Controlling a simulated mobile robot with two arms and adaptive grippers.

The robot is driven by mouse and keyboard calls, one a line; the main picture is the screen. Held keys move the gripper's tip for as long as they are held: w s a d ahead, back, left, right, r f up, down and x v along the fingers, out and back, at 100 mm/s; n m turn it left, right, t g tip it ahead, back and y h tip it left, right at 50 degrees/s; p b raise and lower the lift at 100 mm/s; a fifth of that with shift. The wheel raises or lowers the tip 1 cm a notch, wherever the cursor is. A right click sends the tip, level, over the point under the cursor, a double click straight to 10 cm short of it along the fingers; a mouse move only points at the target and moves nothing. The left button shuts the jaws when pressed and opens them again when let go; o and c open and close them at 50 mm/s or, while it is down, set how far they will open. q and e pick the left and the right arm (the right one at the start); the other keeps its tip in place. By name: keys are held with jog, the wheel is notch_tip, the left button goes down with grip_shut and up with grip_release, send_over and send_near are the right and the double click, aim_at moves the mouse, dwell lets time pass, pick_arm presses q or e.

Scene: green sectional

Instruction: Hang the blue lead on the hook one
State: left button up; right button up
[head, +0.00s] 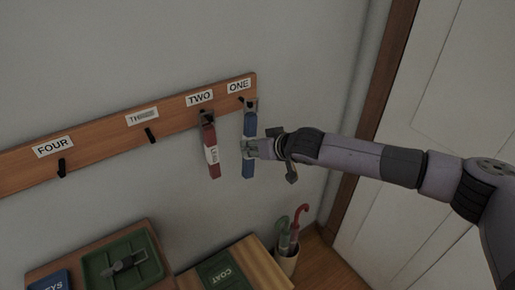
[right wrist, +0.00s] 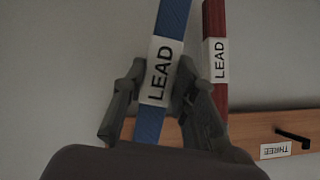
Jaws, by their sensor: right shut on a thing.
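The blue lead (head: 249,125) hangs upright in front of the hook labelled ONE (head: 241,99) at the right end of the wooden rail. Its top loop is at the hook; I cannot tell whether it is over the hook. My right gripper (head: 250,148) is shut on the blue lead around its middle. In the right wrist view the blue lead (right wrist: 172,25), with its white LEAD label, runs between the fingers (right wrist: 157,95). A red lead (head: 211,135) hangs at the hook labelled TWO, just left of the blue one. My left gripper is not in view.
The rail (head: 100,145) also bears the hooks THREE (head: 151,136) and FOUR (head: 62,168), both empty. Below are a green tray (head: 95,268), a blue KEYS label (head: 48,282), a green COAT mat (head: 215,270) and an umbrella stand (head: 288,262). A white door is at right.

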jog(key=shift+w+a, duration=0.6)
jog(key=shift+w, duration=0.25)
jog(key=shift+w+a+f, duration=0.1)
jog(key=shift+f, duration=0.3)
jog(key=shift+w+a+f+b, duration=0.15)
jog(key=shift+w+f+b, duration=0.15)
jog(key=shift+b, duration=0.45)
jog(key=shift+w+b, duration=0.1)
jog(key=shift+b, duration=0.35)
jog(key=o, duration=1)
jog(key=shift+f, duration=0.1)
